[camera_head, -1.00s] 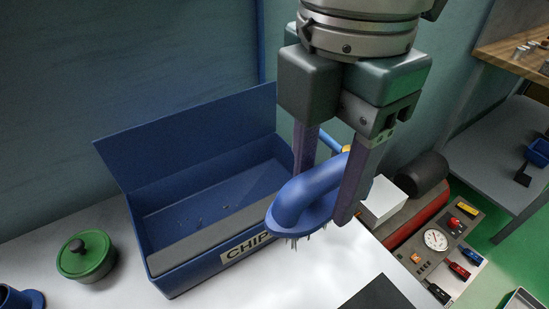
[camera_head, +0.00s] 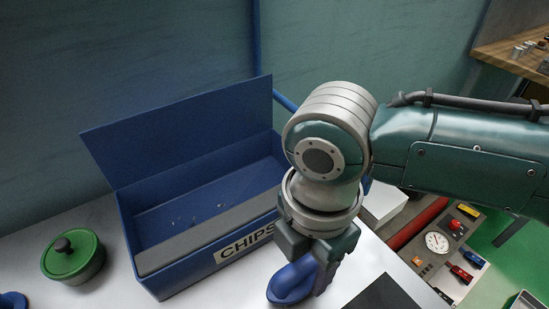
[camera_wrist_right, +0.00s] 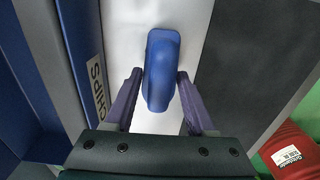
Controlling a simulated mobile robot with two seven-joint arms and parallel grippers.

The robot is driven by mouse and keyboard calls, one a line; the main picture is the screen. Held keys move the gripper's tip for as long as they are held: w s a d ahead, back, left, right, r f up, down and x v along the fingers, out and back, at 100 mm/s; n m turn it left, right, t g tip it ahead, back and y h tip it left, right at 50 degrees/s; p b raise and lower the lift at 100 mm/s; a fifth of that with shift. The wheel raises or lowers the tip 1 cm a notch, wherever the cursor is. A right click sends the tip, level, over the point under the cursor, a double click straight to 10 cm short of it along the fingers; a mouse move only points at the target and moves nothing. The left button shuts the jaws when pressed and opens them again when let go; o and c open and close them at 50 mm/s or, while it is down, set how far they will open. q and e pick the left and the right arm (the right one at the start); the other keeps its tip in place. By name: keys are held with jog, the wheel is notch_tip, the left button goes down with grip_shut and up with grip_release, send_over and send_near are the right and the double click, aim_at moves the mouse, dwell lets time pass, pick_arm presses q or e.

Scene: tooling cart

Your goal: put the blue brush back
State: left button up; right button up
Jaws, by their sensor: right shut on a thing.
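The blue brush (camera_head: 288,284) has a thick rounded blue handle; its bristles do not show now. My right gripper (camera_head: 306,276) is shut on the brush and points down, in front of the CHIPS box. In the right wrist view the brush (camera_wrist_right: 162,70) sits between the two purple fingers (camera_wrist_right: 158,88) over the white top. It is low there, and I cannot tell whether it touches the surface. My left gripper is not in view.
The open blue CHIPS box (camera_head: 165,283) stands just left of the brush. A green lidded pot (camera_head: 74,258) stands at the left. A dark mat (camera_head: 385,294) lies right of the brush. A gauge panel (camera_head: 437,243) and a red cylinder (camera_head: 420,222) are further right.

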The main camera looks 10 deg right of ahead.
jog(key=shift+f, duration=0.15)
jog(key=o, duration=1.3)
